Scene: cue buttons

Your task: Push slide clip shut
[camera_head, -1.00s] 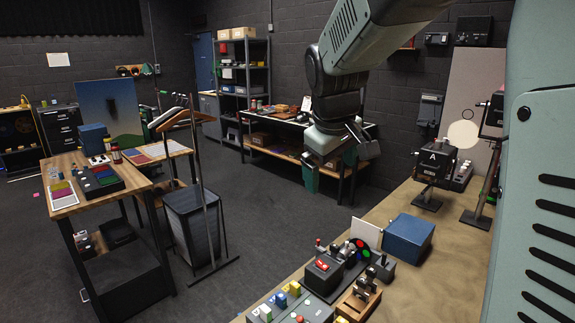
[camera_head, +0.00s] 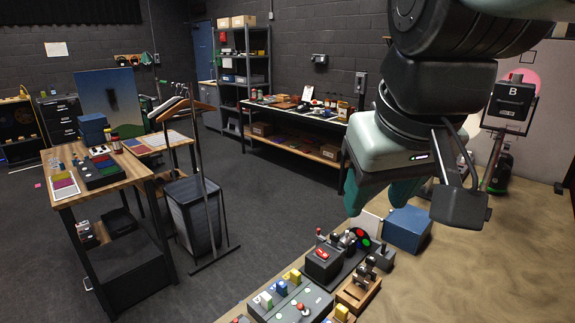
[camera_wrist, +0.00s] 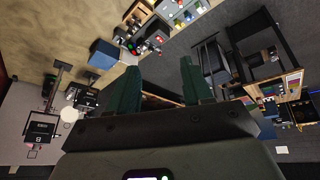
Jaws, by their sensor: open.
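My gripper (camera_head: 375,195) hangs over the right-hand bench, with its teal fingers pointing down and spread. In the wrist view the two dark green fingers (camera_wrist: 158,80) stand apart with nothing between them. I cannot tell for sure which object is the slide clip. A small wooden base with dark metal parts (camera_head: 358,292) stands at the bench's near edge. Beside it are a dark box with a red top (camera_head: 322,264) and a grey panel with coloured blocks (camera_head: 290,302). The gripper is above and apart from these.
A blue box (camera_head: 407,230) stands below the gripper. A black box marked B (camera_head: 512,98) is on a stand at right, by a pink disc (camera_head: 526,76). The sandy bench top (camera_head: 470,270) is clear in front. A wooden table (camera_head: 120,185) stands at left.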

